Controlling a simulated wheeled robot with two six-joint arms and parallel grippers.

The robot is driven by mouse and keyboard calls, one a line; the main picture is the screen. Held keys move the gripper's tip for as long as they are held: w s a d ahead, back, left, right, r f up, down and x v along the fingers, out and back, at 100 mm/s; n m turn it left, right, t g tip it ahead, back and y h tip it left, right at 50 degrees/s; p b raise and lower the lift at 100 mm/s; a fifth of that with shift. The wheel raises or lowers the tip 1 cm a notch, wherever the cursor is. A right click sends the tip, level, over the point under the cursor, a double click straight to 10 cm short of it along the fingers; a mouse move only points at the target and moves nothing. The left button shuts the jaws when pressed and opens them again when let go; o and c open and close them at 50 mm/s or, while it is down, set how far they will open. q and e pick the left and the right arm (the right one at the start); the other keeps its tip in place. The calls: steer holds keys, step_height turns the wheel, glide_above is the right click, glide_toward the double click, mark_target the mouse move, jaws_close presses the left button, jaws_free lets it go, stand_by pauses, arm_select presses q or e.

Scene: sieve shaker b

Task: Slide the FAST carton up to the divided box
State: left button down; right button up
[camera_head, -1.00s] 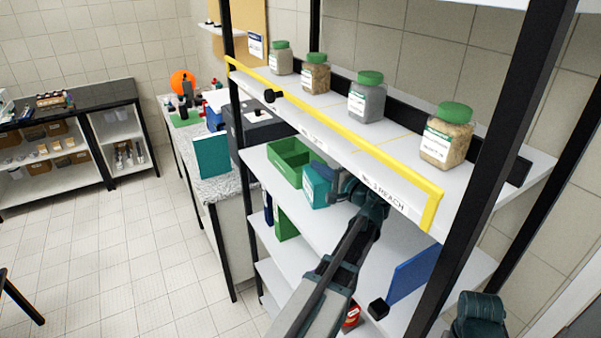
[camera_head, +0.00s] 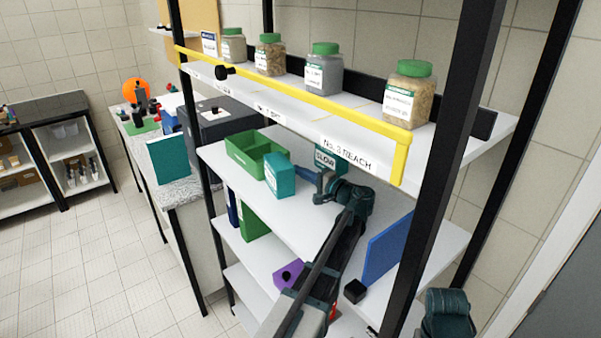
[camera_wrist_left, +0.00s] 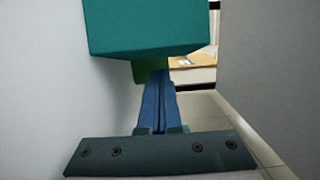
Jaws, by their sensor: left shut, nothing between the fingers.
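The teal carton (camera_head: 280,176) stands upright on the middle shelf, by the near right corner of the green divided box (camera_head: 243,157). Its label is too small to read; I cannot tell if carton and box touch. My left gripper (camera_head: 301,174) is shut and empty, its blue fingers pointing at the carton's right side. In the left wrist view the shut fingers (camera_wrist_left: 160,78) show below the carton (camera_wrist_left: 145,28), with a bit of green beyond. I cannot tell if they touch it. Of my right arm only a dark part shows at the lower right; its gripper is out of view.
Another teal carton, marked SLOW (camera_head: 325,160), stands behind my left gripper. A blue panel (camera_head: 388,248) stands upright to the right. The upper shelf with a yellow rail (camera_head: 300,98) and several green-lidded jars hangs above. A purple object (camera_head: 288,274) lies on a lower shelf.

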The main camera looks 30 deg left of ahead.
mark_target(293, 178)
arm_select(q)
steer(key=shift+f+b, duration=0.45)
steer(key=shift+f, duration=0.35)
steer(key=shift+s+a+r, duration=0.1)
steer(key=shift+s+r, duration=0.05)
steer(key=shift+s, duration=0.2)
steer(key=shift+s+a, duration=0.15)
arm_select(e)
steer(key=shift+f, duration=0.65)
arm_select(q)
steer(key=shift+s+a, duration=0.35)
steer(key=shift+s, duration=0.45)
steer(key=shift+w, duration=0.1)
steer(key=shift+w, duration=0.15)
